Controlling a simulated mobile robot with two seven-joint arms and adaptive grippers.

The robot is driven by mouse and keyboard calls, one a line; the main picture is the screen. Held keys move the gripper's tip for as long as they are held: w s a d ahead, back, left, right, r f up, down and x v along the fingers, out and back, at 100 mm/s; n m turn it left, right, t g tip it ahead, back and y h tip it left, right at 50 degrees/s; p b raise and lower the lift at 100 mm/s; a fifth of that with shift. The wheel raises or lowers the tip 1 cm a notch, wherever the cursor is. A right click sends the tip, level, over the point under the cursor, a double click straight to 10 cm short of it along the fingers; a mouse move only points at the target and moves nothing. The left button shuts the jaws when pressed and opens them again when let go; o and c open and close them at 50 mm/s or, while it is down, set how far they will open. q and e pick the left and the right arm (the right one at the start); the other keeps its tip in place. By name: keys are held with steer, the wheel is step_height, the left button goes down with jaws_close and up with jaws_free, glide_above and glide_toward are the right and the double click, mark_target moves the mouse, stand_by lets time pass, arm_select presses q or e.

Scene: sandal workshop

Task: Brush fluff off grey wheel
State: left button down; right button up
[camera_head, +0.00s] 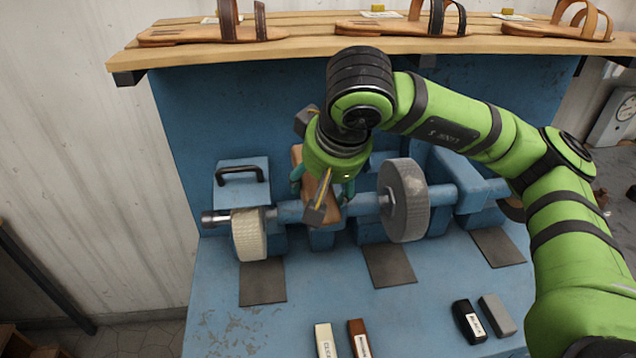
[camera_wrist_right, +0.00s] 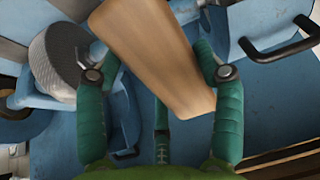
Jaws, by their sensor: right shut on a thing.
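The grey wheel (camera_head: 405,200) sits on the horizontal shaft of the blue machine, right of my right gripper. It also shows at the upper left of the right wrist view (camera_wrist_right: 58,62). My right gripper (camera_head: 322,188) points down over the shaft, between the grey wheel and a cream wheel (camera_head: 250,235). It is shut on a light wooden piece (camera_wrist_right: 150,50), which looks like a brush handle. No bristles show. The gripper and the held piece are left of the grey wheel and look apart from it. I cannot make out fluff on the wheel. My left gripper is out of view.
A wooden shelf (camera_head: 300,50) with several sandals runs above the machine. A black handle (camera_head: 240,172) stands on the left housing. Dark pads (camera_head: 390,265) and several small blocks (camera_head: 497,315) lie on the blue bench (camera_head: 420,320). The front middle is mostly clear.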

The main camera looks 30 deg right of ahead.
steer(key=s+d+r+m+h, duration=0.1)
steer(key=s+d+r+m, duration=0.2)
steer(key=d, duration=0.4)
steer(key=s+d+m, duration=0.3)
steer(key=d+m, duration=0.1)
steer(key=d, duration=0.3)
steer(key=b, duration=0.5)
glide_above(406, 188)
steer(key=s, duration=0.3)
steer(key=shift+m, duration=0.3)
steer(key=shift+w+a+f, duration=0.1)
steer(key=shift+a+f, duration=0.15)
steer(key=shift+f, duration=0.95)
steer(key=shift+w+a+f, duration=0.1)
steer(key=shift+a+f, duration=0.1)
steer(key=shift+f, duration=1)
steer(key=shift+b+x, duration=0.5)
steer(key=shift+x, duration=0.5)
steer(key=shift+d, duration=0.1)
